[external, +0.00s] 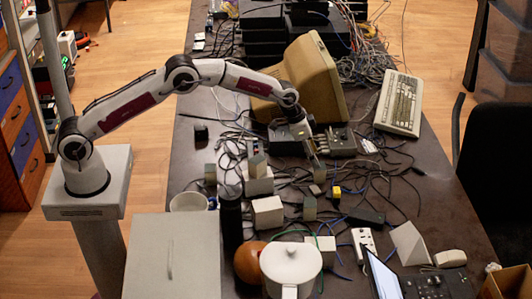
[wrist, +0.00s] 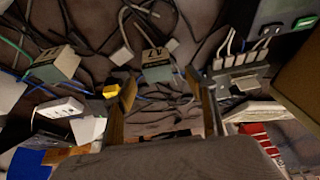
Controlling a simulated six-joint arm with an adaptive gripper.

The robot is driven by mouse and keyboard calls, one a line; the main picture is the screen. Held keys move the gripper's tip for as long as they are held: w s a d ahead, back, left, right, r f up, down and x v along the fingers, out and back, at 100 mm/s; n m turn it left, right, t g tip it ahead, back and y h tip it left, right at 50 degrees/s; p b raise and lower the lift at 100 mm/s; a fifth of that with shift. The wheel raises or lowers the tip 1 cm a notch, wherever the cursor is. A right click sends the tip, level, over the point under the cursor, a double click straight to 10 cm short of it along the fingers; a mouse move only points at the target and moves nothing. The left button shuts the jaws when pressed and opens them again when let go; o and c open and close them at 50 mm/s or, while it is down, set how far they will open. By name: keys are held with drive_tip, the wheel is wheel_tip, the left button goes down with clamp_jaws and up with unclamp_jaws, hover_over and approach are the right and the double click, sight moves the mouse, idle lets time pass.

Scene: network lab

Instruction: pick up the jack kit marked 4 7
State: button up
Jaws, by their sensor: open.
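A small grey-green box (wrist: 156,66) sits just beyond my open fingertips in the wrist view. Its dark marking looks like 4 7 but is small and tilted. A similar box (wrist: 56,64) lies to its left, with a marking I cannot read surely. My gripper (wrist: 162,92) is open, with its two fingers apart and only dark cables and table showing between them. No contact with a box shows.
Loose cables cover the table. A yellow plug (wrist: 111,91) and a white power strip (wrist: 62,107) lie left in the wrist view. In the external view, a beige monitor (external: 315,72), keyboard (external: 399,102), teapot (external: 291,262) and several grey blocks crowd the table.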

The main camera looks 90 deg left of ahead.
sight(319, 171)
drive_tip(key=shift+x, duration=1.25)
drive_tip(key=shift+f, duration=0.1)
drive_tip(key=shift+s+x, duration=0.2)
drive_tip(key=shift+x, duration=2.3)
drive_tip(key=shift+d+f, duration=0.1)
drive_tip(key=shift+d, duration=0.1)
drive_tip(key=c, duration=1.3)
